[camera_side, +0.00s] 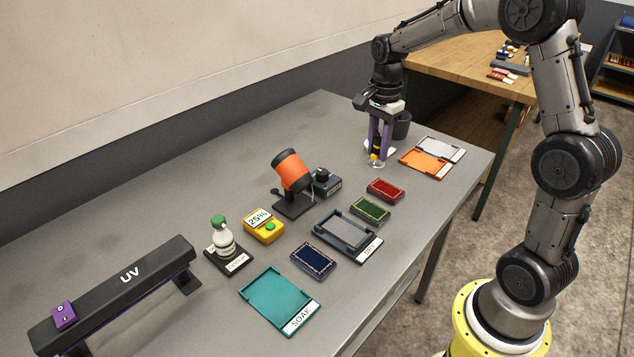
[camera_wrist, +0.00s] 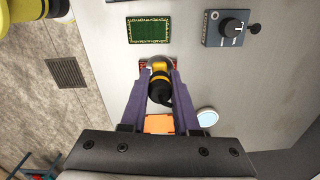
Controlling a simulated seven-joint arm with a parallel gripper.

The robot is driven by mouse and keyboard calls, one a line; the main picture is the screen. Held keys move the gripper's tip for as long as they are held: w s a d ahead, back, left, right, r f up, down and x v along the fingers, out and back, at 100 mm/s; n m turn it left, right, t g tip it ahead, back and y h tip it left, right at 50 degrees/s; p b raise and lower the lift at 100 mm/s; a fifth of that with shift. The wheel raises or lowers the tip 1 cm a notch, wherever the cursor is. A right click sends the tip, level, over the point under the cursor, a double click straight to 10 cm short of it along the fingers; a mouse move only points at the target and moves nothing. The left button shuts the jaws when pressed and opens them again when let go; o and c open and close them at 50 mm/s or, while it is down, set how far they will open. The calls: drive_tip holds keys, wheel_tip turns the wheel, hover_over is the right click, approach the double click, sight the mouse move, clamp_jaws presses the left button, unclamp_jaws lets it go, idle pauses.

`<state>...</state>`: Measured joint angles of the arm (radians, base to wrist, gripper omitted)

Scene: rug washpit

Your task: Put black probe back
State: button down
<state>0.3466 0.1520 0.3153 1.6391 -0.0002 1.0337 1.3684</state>
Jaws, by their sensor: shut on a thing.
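My gripper (camera_side: 379,156) points straight down over the far right part of the grey table. Its purple fingers are shut on a black probe with a yellow band (camera_wrist: 160,86), which also shows between the fingers in the side view (camera_side: 376,157). A pale, clear-looking end shows below the yellow band in the side view. Much of the probe is hidden by the fingers. A dark cup (camera_side: 402,124) stands just behind and right of the gripper. A round white-topped thing (camera_wrist: 207,116) lies right of the fingers in the wrist view; I cannot tell whether it is that cup.
Orange (camera_side: 424,163) and grey (camera_side: 441,149) trays lie right of the gripper. Red (camera_side: 385,190), green (camera_side: 370,209) and blue (camera_side: 313,260) rug pieces lie nearer. A knob box (camera_side: 326,183), an orange-headed device (camera_side: 292,170) and a yellow 25% box (camera_side: 263,227) stand left.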

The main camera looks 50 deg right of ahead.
drive_tip(key=w+d+f, duration=0.2)
drive_tip(key=w, duration=0.2)
drive_tip(key=w+d+f, duration=0.2)
drive_tip(key=w+f, duration=0.1)
drive_tip(key=w, duration=0.1)
drive_tip(key=w+d+f, duration=0.2)
drive_tip(key=w+f, duration=0.1)
drive_tip(key=w, duration=0.2)
drive_tip(key=shift+d+f, duration=0.1)
drive_tip(key=shift+w+f, duration=0.15)
drive_tip(key=shift+w, duration=0.05)
drive_tip(key=shift+w+d+f, duration=0.1)
drive_tip(key=shift+f, duration=1.55)
drive_tip(key=c, duration=0.7)
unclamp_jaws()
drive_tip(key=shift+f, duration=0.2)
drive_tip(key=shift+o, duration=0.2)
